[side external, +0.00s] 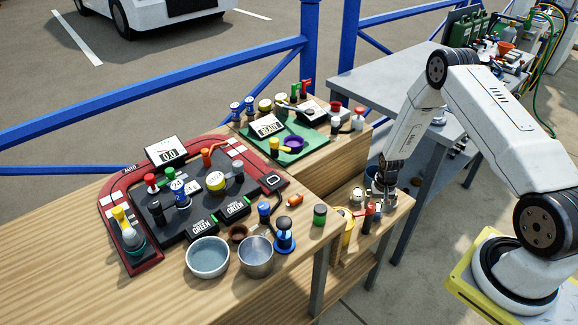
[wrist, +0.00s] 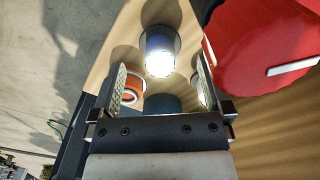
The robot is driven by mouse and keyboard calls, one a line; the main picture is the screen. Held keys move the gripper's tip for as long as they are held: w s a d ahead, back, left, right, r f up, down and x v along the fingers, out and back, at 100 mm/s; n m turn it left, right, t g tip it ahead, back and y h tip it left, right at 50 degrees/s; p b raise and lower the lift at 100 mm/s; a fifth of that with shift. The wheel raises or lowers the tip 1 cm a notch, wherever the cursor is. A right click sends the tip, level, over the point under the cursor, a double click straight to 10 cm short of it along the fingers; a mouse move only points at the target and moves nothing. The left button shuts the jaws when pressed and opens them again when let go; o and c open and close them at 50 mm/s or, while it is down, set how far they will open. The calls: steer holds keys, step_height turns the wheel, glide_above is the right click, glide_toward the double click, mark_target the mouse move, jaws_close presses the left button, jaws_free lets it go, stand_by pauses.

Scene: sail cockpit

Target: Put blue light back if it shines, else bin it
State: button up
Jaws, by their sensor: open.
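My gripper (side external: 384,192) is over the small lower wooden shelf at the right in the side view. In the wrist view its two jaws (wrist: 160,80) are apart, with nothing clamped between them. A blue light (wrist: 158,50) stands just beyond the jaw tips, roughly centred between them. Its round lens is bright white and looks lit. An orange-rimmed piece (wrist: 130,90) is by the left jaw, and a teal piece (wrist: 165,103) lies between the jaws, partly hidden by the gripper body. In the side view I cannot clearly make out this blue light.
A large red round object (wrist: 262,55) is close beside the right jaw. A green board (side external: 278,143) with several parts lies behind.

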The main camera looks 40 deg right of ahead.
mark_target(379, 206)
steer(key=shift+r, duration=3.85)
steer(key=shift+w+a+r, duration=0.1)
steer(key=shift+a+r, duration=0.05)
steer(key=shift+r, duration=0.1)
steer(key=s+a+r+n+t, duration=0.25)
steer(key=a+r+n, duration=0.35)
steer(key=a+r, duration=1)
steer(key=s+a+r+n, duration=0.3)
steer(key=s+a+r, duration=0.2)
steer(key=s, duration=0.1)
steer(key=shift+s+a+r, duration=0.15)
steer(key=shift+s+r, duration=0.1)
steer(key=shift+s, duration=0.05)
